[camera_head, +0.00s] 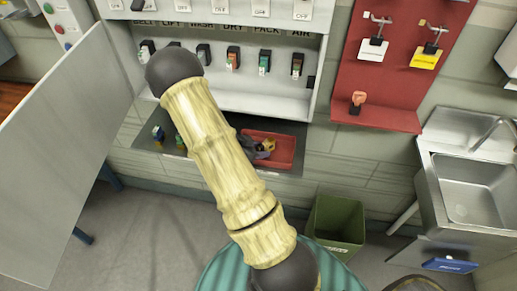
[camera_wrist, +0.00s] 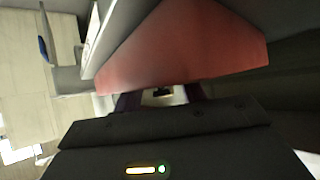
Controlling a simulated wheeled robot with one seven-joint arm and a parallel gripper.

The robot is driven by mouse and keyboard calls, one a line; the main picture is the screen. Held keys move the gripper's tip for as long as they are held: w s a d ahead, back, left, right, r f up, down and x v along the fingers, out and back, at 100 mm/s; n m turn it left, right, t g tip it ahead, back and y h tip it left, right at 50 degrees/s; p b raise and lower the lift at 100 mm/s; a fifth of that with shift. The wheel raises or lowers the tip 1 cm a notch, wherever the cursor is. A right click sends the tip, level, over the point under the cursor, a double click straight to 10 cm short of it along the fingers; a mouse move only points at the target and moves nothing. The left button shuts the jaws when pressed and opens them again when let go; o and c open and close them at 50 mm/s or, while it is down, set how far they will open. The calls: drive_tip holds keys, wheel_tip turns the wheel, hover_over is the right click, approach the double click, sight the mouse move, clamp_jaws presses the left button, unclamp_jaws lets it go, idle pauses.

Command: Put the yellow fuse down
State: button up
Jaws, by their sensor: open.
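A small yellow fuse (camera_head: 267,145) lies in the red tray (camera_head: 284,156) on the low shelf in the head view. My gripper (camera_head: 258,150) is at the tray's left part, right beside the fuse, and my arm hides much of it. In the wrist view my gripper (camera_wrist: 160,100) is open, with its fingers close to the red tray wall (camera_wrist: 190,50). A small pale and black thing (camera_wrist: 162,93) shows between the fingers, too dim to name surely. Whether the fingers touch the fuse cannot be told.
The open grey panel door (camera_head: 65,150) stands at the left. Several fuses sit in the labelled row above the shelf. A red board (camera_head: 385,75) with hooks and tags hangs right. A green bin (camera_head: 337,222) and a sink (camera_head: 480,190) stand below and right.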

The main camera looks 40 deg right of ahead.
drive_tip(key=shift+r, duration=0.2)
drive_tip(key=v, duration=1.2)
drive_tip(key=shift+w, duration=0.1)
drive_tip(key=w+a+r+n+t+y, duration=0.6)
drive_tip(key=a+n+t+y, duration=0.2)
drive_tip(key=a+n, duration=0.2)
drive_tip(key=s+a+r+n+g+y, duration=0.1)
drive_tip(key=s+n, duration=0.3)
drive_tip(key=s, duration=0.4)
drive_tip(key=s+a+r+n+g+y, duration=0.1)
drive_tip(key=s+a+n+g+y, duration=0.1)
drive_tip(key=s, duration=0.5)
drive_tip(key=a+n+g, duration=0.1)
drive_tip(key=n, duration=0.1)
drive_tip(key=shift+s+n+g, duration=0.3)
drive_tip(key=shift+s+n, duration=0.1)
